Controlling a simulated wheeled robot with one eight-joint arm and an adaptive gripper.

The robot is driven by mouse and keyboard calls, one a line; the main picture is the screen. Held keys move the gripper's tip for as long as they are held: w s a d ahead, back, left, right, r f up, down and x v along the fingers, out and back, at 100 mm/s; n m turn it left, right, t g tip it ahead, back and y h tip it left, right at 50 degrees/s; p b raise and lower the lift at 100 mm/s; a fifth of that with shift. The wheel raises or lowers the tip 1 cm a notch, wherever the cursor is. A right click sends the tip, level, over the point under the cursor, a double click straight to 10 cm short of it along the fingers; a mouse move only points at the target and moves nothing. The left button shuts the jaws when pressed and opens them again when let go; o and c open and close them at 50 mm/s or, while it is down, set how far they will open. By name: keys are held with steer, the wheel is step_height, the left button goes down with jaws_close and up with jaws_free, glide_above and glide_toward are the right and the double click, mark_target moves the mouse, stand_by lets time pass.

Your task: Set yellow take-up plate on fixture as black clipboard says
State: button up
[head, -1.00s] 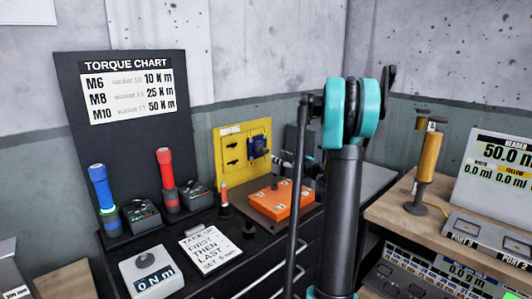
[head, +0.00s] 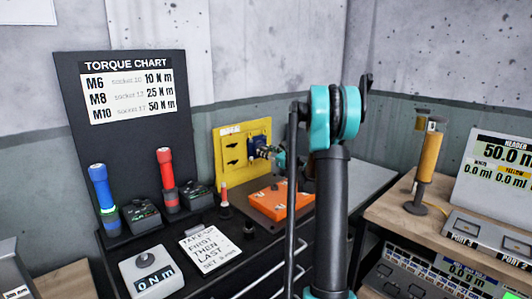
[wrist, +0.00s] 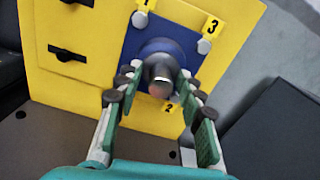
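The yellow take-up plate (head: 228,168) stands upright at the back of the dark bench, with dark slots on its left side. A blue bearing unit (head: 258,143) is mounted on its right. In the wrist view the yellow plate (wrist: 80,22) shows labels 1, 2 and 3 by bolts around the blue unit (wrist: 134,47), and a grey shaft (wrist: 158,72) sticks out toward me. My gripper (wrist: 160,84) is open, its fingers either side of the shaft; contact is unclear. The black clipboard's sheet (head: 210,247) lies on the bench, reading roughly "TAKE-UP FIRST THEN LAST SET 5 mm".
An orange block (head: 268,204) sits just below the plate, close to my arm. Blue (head: 102,190) and red (head: 166,178) torque tools stand at left before the torque chart (head: 128,85). A 0 N m display (head: 153,275) is in front. A yellow pump (head: 428,160) stands on the right bench.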

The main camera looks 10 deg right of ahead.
jaws_close()
steer(key=shift+s+a, duration=0.4)
steer(key=shift+a, duration=0.3)
steer(key=shift+o, duration=1.2)
jaws_free()
steer(key=v, duration=1.2)
